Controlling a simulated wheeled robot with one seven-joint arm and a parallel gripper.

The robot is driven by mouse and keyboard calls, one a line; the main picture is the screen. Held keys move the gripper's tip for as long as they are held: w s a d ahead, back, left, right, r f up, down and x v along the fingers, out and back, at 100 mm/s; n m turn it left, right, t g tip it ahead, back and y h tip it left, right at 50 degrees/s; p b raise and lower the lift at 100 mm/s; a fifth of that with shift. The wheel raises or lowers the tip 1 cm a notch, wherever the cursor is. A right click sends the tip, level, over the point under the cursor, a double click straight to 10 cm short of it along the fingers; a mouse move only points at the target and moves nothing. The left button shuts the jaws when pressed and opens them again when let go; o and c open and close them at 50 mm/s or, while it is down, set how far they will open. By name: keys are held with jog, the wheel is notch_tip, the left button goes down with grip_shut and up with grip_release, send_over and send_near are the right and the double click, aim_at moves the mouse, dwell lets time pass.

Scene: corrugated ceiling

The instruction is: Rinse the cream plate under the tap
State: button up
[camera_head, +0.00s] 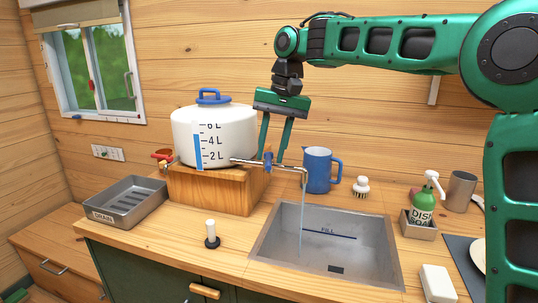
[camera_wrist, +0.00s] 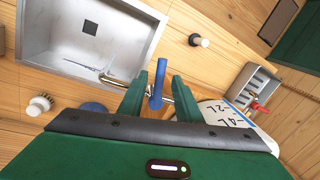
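A white water tank (camera_head: 213,137) with litre marks and a blue lid stands on a wooden block. Its metal tap (camera_head: 290,168) reaches over the sink (camera_head: 325,250), and a thin stream of water (camera_head: 302,215) falls from the spout. The tap has a blue lever (camera_head: 267,160), also in the wrist view (camera_wrist: 156,88). My gripper (camera_head: 272,158) is open and points down at the lever; in the wrist view the lever shows between its fingers. I cannot tell whether they touch it. The cream plate (camera_head: 479,255) lies at the right on a dark mat, mostly hidden by my arm.
A blue jug (camera_head: 318,170) and a brush (camera_head: 361,187) stand behind the sink. A soap bottle (camera_head: 422,205) and metal cup (camera_head: 461,190) stand right. A sponge-like white block (camera_head: 438,284) lies in front. A drain tray (camera_head: 124,204) and black-based peg (camera_head: 211,234) are left.

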notch_tip(320, 180, up, 10)
jog(key=d, duration=0.1)
jog(key=shift+d+f, duration=0.25)
jog(key=shift+d, duration=0.15)
